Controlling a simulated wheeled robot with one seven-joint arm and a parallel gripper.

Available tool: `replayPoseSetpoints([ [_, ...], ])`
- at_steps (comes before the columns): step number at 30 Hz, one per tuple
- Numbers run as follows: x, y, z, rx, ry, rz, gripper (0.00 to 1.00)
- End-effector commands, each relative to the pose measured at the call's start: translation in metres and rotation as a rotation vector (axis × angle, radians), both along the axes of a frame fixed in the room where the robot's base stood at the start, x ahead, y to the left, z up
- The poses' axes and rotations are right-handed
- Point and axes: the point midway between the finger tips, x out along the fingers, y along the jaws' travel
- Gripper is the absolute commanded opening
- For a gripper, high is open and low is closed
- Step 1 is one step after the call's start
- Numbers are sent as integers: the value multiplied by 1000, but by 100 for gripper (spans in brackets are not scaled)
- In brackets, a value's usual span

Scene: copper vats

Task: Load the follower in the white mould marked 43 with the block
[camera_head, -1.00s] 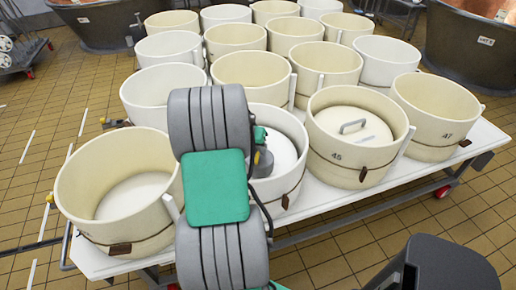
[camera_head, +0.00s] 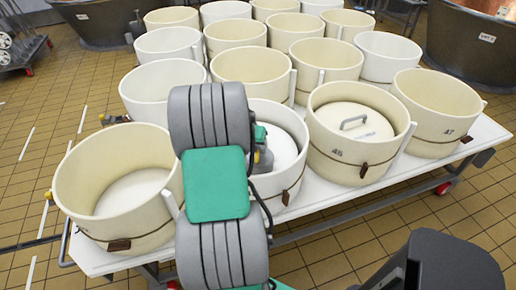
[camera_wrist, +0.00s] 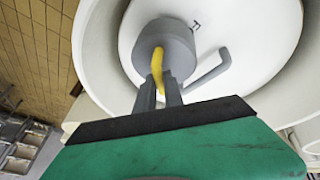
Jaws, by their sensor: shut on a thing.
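The white mould (camera_head: 262,103) stands between a cream mould at the left and the one marked 45. My arm covers much of its front, and its number is hidden. Its follower, a white disc (camera_head: 284,150), lies inside; the wrist view shows the disc (camera_wrist: 262,40) with a bent grey handle (camera_wrist: 212,68). The block is a grey cylinder (camera_wrist: 172,42) with a yellow grip. My gripper (camera_wrist: 162,85) is shut on this grip and holds the block over the follower, inside the rim, beside the handle. Whether the block touches the disc I cannot tell.
The cream mould marked 45 (camera_head: 333,150) stands close at the right with a handled follower inside. The mould marked 47 (camera_head: 433,120) is beyond it. An open cream mould (camera_head: 85,215) is at the left. Several more moulds fill the table (camera_head: 340,213) behind.

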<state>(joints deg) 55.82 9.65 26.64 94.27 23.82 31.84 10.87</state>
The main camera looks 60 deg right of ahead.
Motion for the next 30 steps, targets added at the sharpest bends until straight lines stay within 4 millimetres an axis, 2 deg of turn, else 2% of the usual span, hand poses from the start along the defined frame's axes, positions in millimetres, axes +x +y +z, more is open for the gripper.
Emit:
replayPoseSetpoints([
  [30,1,-2,-9,-8,-4,0,0],
])
